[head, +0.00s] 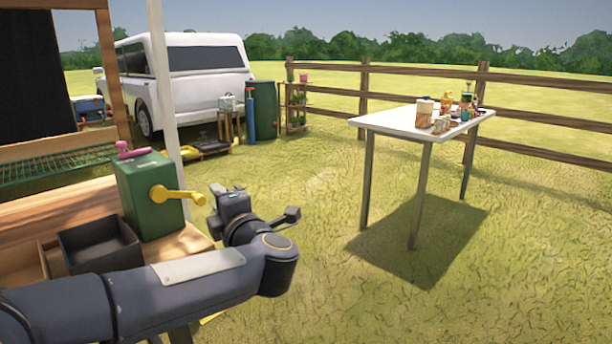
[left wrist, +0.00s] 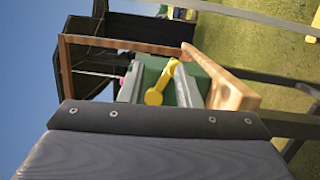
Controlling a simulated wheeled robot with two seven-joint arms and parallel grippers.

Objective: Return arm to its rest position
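My left arm (head: 190,285) reaches in from the left in the head view, across the front of the wooden workbench. My left gripper (head: 250,207) is beyond its wrist, to the right of the green box and over the grass. In the left wrist view its two grey fingers (left wrist: 158,88) stand apart with nothing held between them. The green box (head: 150,190) with a yellow crank (head: 178,195) stands on the bench. The crank also shows in the left wrist view (left wrist: 160,84), behind the gap between the fingers. My right gripper is not in view.
A black open tray (head: 100,244) sits on the bench next to the green box. A white post (head: 163,90) rises behind it. A white table (head: 410,122) with several bottles and pots stands at the right. Open grass (head: 320,210) lies between.

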